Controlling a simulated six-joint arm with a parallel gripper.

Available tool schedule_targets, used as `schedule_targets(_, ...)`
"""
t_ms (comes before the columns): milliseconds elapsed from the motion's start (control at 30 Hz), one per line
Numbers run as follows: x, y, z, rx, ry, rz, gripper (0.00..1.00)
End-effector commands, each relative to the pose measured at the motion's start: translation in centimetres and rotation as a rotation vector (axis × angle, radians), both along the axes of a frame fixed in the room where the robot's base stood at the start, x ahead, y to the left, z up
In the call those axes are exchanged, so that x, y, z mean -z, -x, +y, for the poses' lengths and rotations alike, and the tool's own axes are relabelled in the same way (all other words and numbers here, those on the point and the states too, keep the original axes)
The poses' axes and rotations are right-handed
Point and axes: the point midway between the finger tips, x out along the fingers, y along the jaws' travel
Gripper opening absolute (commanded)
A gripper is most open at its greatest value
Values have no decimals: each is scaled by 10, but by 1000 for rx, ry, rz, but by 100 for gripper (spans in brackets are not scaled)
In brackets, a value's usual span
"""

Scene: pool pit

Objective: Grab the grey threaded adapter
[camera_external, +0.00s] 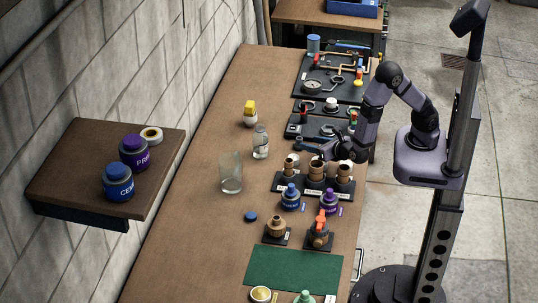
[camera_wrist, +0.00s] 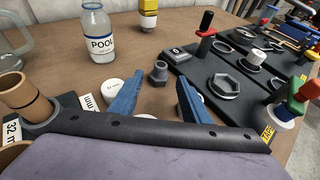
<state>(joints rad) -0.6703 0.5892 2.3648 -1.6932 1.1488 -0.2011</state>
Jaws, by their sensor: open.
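A small grey fitting (camera_wrist: 158,71) with a wider lower end, which looks like the grey threaded adapter, stands on the brown bench in the wrist view. My gripper (camera_wrist: 160,78) is open, its two blue fingers apart. The fitting shows in the gap between the fingertips, a little beyond them, and nothing is held. In the external view my gripper (camera_external: 312,149) is low over the bench, above the row of brown fittings.
A white round piece (camera_wrist: 111,87) sits close by the left finger. A POOL bottle (camera_wrist: 98,38) stands behind it. A brown fitting (camera_wrist: 24,97) is at left. A black tray (camera_wrist: 205,60) with rings and a red-handled part is at right. A glass beaker (camera_external: 231,173) stands farther left.

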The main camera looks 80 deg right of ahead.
Motion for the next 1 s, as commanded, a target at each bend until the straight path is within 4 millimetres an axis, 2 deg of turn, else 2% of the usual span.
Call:
schedule_targets(367, 4, -7, -7, 1, 0, 1, 43)
schedule_targets(700, 19, -37, -33, 4, 0, 3, 43)
schedule_targets(1000, 24, -45, -38, -1, 0, 1, 43)
